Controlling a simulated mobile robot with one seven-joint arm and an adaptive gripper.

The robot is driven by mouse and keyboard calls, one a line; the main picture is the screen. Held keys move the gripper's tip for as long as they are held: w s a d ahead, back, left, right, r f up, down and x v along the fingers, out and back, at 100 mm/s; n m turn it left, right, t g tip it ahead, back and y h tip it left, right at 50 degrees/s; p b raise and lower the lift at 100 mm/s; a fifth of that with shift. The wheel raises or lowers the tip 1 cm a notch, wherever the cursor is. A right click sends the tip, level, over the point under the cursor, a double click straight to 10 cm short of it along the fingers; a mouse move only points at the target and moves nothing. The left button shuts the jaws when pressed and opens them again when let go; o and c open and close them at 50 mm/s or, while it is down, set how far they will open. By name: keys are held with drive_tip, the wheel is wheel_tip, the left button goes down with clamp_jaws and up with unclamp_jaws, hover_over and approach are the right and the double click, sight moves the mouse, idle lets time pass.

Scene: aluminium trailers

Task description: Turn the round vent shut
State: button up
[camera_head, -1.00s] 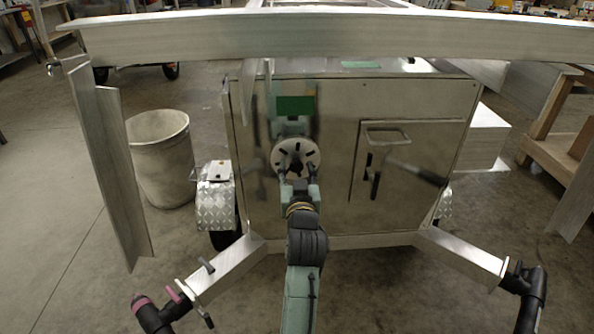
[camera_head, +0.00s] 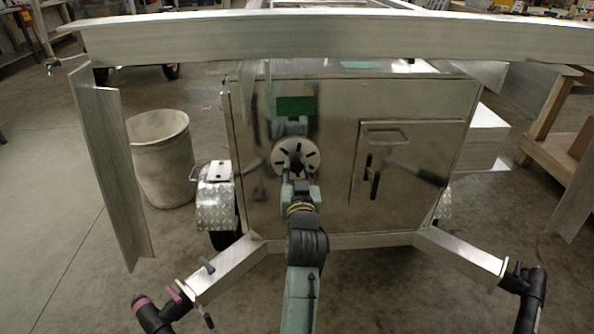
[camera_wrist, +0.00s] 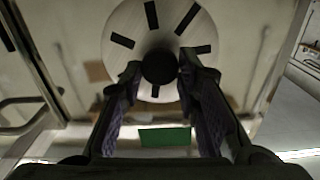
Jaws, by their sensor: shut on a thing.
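The round vent (camera_head: 312,151) is a pale metal disc with several dark radial slots and a black central knob. It is mounted on the front of a metal box, left of the box's middle. In the wrist view the vent (camera_wrist: 180,15) fills the top centre, with the dark knob (camera_wrist: 160,67) at its middle. My gripper (camera_head: 298,175) reaches it from below in the head view. In the wrist view the two fingers of my gripper (camera_wrist: 160,74) converge on either side of the knob and are shut on it. The fingertips partly hide the disc's lower part.
The metal box (camera_head: 340,215) has a hatch with a handle (camera_head: 388,135) to the right of the vent. A metal beam (camera_head: 330,36) crosses above. A grey bin (camera_head: 162,165) stands at the left. Green patches (camera_head: 296,105) mark the box above the vent.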

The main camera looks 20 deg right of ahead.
drive_tip(key=m+p, duration=0.1)
drive_tip(key=m, duration=0.4)
drive_tip(key=m+p, duration=0.2)
drive_tip(key=m, duration=0.3)
drive_tip(key=shift+d+f, duration=0.1)
drive_tip(key=shift+m, duration=0.3)
idle(0.3)
drive_tip(key=o, duration=1.1)
drive_tip(key=shift+o, duration=0.2)
drive_tip(key=shift+s, duration=0.1)
drive_tip(key=v, duration=1.2)
